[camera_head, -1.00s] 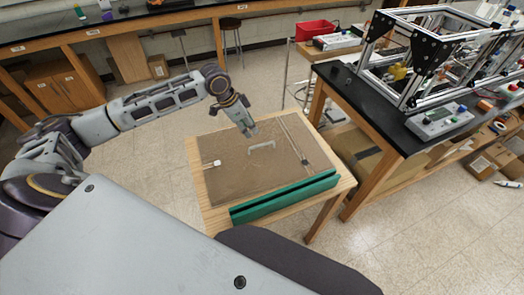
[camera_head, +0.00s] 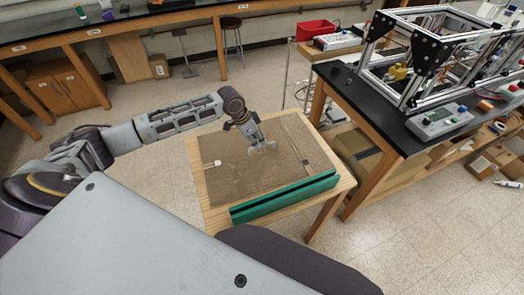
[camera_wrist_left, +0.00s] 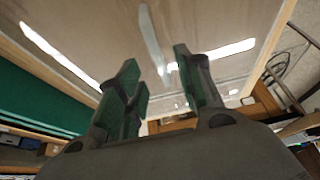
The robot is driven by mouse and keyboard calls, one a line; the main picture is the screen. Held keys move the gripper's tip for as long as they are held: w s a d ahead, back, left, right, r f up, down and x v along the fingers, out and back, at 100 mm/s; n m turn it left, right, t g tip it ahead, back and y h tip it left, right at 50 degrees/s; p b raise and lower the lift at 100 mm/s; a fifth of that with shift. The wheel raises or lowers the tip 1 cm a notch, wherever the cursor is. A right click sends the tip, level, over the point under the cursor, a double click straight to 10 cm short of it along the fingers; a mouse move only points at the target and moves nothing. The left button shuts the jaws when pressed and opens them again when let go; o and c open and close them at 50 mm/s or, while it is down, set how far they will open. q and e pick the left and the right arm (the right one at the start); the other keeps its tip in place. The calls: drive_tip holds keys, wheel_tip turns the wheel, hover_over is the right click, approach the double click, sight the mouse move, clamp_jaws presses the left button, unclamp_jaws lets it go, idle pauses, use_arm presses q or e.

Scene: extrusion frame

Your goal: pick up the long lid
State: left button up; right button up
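A large flat brown glossy panel (camera_head: 235,185) lies on a small wooden table; I take it for the long lid, but cannot be sure. A pale bar-like handle (camera_head: 268,147) stands near its middle. My left gripper (camera_head: 257,150) is at the handle, its fingers pointing down and partly covering it. In the left wrist view the left gripper (camera_wrist_left: 160,85) has its two green-padded fingers apart, with the pale handle (camera_wrist_left: 153,38) running toward the gap between them. I cannot tell whether the fingers touch it. My right gripper is out of view.
A long green rail (camera_head: 285,198) lies along the table's near edge. A small white piece (camera_head: 217,163) sits at the panel's left, and a thin strip (camera_head: 293,140) at its right. A black bench (camera_head: 365,125) with an aluminium frame (camera_head: 415,55) stands close on the right.

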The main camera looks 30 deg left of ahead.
use_arm(q)
drive_tip(key=shift+p+x, duration=0.45)
drive_tip(key=shift+x, duration=2.2)
clamp_jaws()
drive_tip(key=shift+r, duration=0.1)
